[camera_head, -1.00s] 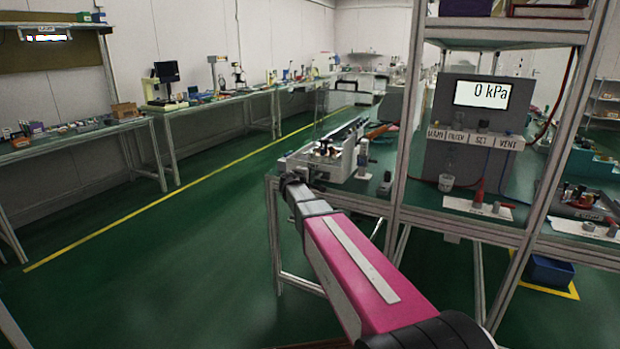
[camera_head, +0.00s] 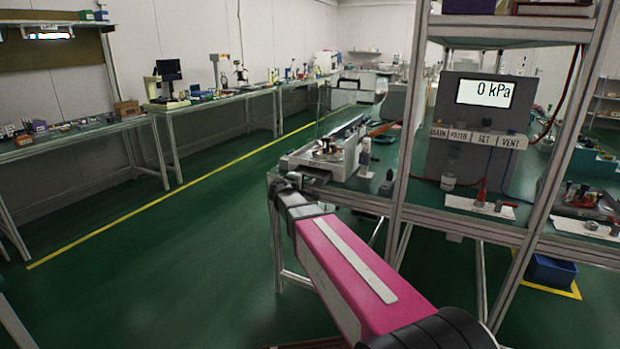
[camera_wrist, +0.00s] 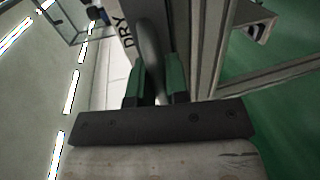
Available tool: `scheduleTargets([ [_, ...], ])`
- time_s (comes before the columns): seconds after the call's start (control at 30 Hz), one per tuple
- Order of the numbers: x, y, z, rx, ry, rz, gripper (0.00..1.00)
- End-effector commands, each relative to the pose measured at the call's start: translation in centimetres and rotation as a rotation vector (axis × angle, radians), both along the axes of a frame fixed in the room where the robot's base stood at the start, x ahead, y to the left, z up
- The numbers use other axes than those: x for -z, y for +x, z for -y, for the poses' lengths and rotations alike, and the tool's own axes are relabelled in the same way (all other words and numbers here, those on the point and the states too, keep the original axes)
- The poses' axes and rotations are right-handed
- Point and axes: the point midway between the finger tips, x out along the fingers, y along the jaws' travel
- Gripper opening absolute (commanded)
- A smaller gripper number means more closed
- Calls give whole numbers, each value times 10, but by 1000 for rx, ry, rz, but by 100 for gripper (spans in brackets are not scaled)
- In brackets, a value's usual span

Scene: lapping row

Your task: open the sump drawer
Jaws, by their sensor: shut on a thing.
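My gripper (camera_head: 282,183) is at the near left end of the lapping machine (camera_head: 335,155) on the bench. In the wrist view its two dark green fingers (camera_wrist: 154,75) are shut on a rounded grey handle (camera_wrist: 149,40). A dark, pale-edged part (camera_head: 312,173), which looks like the sump drawer, shows between the machine's near end and my gripper. It seems to stick out a little. How far it is out, and its inside, I cannot tell. My wrist hides part of the handle.
A white panel lettered "DRY" (camera_wrist: 126,36) is beside the handle. A bench frame post (camera_head: 410,110) stands right of my arm. A gauge box reading 0 kPa (camera_head: 478,120) is farther right. The green floor (camera_head: 170,260) to the left is clear.

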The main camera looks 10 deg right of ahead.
Motion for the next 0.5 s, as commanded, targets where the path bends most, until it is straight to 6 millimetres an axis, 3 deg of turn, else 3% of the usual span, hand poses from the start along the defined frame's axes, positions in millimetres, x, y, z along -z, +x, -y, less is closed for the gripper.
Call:
scheduleTargets([
  [0.03, 0, -14, -8, -4, 1, 0, 0],
  [0.2, 0, -33, -23, -3, 0, 0, 0],
  [0.5, 0, -35, -26, -2, 0, 0, 0],
])
